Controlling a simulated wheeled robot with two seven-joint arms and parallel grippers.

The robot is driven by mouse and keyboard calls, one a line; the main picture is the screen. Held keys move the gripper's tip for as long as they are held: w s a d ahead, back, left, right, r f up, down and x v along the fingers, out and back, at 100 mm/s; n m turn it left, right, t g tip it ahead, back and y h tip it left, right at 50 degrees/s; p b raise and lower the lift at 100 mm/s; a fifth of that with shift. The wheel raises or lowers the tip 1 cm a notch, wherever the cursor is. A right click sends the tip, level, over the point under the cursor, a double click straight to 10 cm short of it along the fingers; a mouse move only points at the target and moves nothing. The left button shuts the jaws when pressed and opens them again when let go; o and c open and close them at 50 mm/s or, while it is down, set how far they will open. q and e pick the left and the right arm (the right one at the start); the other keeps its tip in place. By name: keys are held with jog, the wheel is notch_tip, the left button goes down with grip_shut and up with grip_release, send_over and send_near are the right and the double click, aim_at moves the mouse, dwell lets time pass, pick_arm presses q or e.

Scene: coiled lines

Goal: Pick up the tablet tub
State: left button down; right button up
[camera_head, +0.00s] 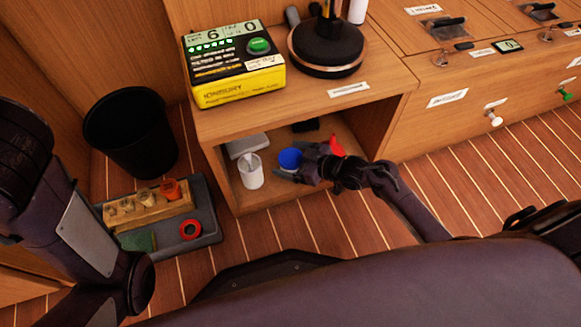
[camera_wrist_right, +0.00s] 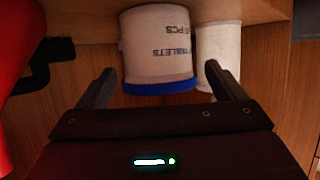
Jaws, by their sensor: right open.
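The tablet tub is white with printed lettering and a blue lid. In the head view its blue lid (camera_head: 290,159) shows inside the open shelf of the wooden cabinet. My right gripper (camera_head: 297,165) is at the tub's right side, open, with its fingers towards it. In the right wrist view the tub (camera_wrist_right: 157,50) stands ahead, between the lines of the two open fingers (camera_wrist_right: 160,72). I cannot tell whether either finger touches it. The gripper hides part of the tub in the head view. My left gripper is out of view.
A white cup (camera_head: 251,172) stands left of the tub, with a grey box (camera_head: 245,146) behind. A red object (camera_head: 337,145) is right of the tub. The shelf's top board (camera_head: 350,108) overhangs them. A floor tray (camera_head: 211,213) and black bin (camera_head: 130,133) are left.

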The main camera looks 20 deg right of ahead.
jog(key=shift+b+x, duration=0.4)
jog(key=shift+x, duration=0.75)
jog(key=c, duration=1.1)
jog(key=shift+r, duration=0.1)
